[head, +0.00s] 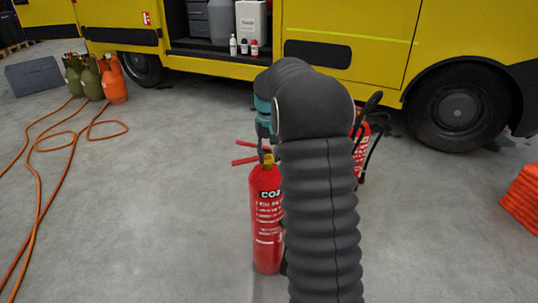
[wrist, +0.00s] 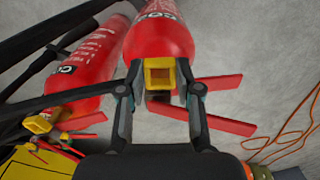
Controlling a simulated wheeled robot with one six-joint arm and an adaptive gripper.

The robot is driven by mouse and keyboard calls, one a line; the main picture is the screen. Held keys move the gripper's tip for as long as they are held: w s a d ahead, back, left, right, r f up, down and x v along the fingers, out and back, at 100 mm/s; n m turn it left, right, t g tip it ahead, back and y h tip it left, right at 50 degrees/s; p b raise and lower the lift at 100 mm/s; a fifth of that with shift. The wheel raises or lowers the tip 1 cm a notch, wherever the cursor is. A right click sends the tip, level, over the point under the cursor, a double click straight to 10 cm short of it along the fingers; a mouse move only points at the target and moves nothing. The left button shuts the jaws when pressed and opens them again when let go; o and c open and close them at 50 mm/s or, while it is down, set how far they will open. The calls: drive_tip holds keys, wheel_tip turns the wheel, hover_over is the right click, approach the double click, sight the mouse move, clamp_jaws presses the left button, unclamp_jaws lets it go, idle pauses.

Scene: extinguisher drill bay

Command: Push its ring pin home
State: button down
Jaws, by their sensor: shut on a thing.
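A red CO2 fire extinguisher (head: 266,220) stands upright on the floor, partly behind my arm in the head view. In the wrist view its red body (wrist: 158,40) runs away at the top, with a yellow valve block (wrist: 159,76) at its near end. Two red levers (wrist: 215,83) stick out to the right of the valve. My gripper (wrist: 160,88) has one finger on each side of the yellow valve and is shut on it. In the head view my gripper (head: 264,138) is over the extinguisher's top. I cannot make out the ring pin in either view.
A second red extinguisher (head: 361,150) with a black hose stands close behind, half hidden by my arm. A yellow truck (head: 200,60) closes off the back. Orange stacked things (head: 522,195) are at the right edge.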

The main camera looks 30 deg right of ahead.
drive_tip(key=shift+w, duration=0.1)
drive_tip(key=c, duration=0.7)
unclamp_jaws()
drive_tip(key=shift+r, duration=0.1)
wheel_tip(320, 180, up, 12)
drive_tip(key=shift+f, duration=0.1)
